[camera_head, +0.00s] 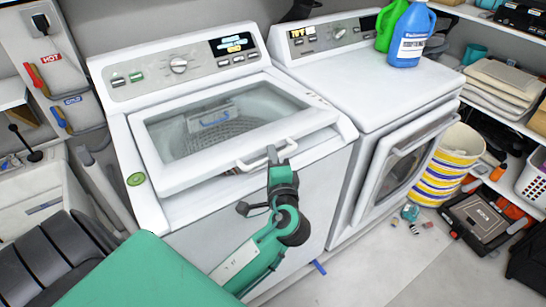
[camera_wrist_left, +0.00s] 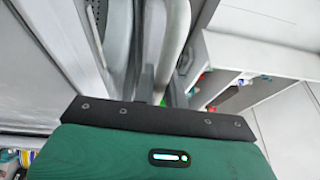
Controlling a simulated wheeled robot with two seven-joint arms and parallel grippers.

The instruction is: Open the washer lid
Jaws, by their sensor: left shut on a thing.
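The white washer (camera_head: 250,215) stands at the left in the head view. Its lid (camera_head: 180,180) has a large clear window, and the drum shows through it. The lid's front edge looks slightly raised above the washer's rim, though the exact gap is hard to tell. A white handle (camera_head: 250,164) runs along the lid's front edge. My left gripper (camera_head: 272,158) is shut on the handle's middle-right part. In the left wrist view, pale curved bars beyond the gripper's black edge fill the upper middle; the fingertips are mostly hidden. My right gripper is not in view.
A white dryer (camera_head: 390,85) stands close on the right, with a blue bottle (camera_head: 411,35) and a green bottle (camera_head: 387,28) on top. A striped basket (camera_head: 447,165) and shelves are farther right. Floor is free in front.

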